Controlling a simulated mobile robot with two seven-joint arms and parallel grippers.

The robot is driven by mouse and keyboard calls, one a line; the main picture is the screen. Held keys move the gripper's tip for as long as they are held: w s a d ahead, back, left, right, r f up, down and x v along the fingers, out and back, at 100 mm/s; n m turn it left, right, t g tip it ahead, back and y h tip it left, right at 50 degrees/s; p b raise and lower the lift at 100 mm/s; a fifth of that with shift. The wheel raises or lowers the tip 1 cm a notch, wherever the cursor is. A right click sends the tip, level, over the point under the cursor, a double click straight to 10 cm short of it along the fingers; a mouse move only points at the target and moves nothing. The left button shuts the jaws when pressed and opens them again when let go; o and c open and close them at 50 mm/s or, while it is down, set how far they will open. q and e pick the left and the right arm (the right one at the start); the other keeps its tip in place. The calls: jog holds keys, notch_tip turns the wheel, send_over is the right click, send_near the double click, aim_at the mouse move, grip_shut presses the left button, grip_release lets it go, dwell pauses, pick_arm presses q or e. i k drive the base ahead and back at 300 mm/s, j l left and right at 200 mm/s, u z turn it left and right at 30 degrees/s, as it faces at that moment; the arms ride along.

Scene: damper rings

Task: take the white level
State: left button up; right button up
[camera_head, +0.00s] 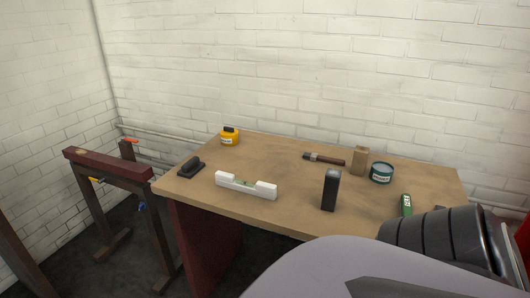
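The white level (246,186) lies on the wooden workbench (270,154), near its front edge and left of the middle. It is a long white bar with a small greenish vial at its centre. It lies slightly slanted, its right end nearer to me. Nothing touches it. Neither of my grippers shows in the head view. Part of my own arm fills the lower right and hides the bench's front right corner.
A black sanding block-like item (191,166) lies left of the level. A dark upright block (330,190) stands to its right.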

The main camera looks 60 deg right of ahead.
aim_at(263, 190)
jog(key=z, duration=1.65)
jog(key=i+j+z, duration=0.4)
jog(key=j, duration=0.15)
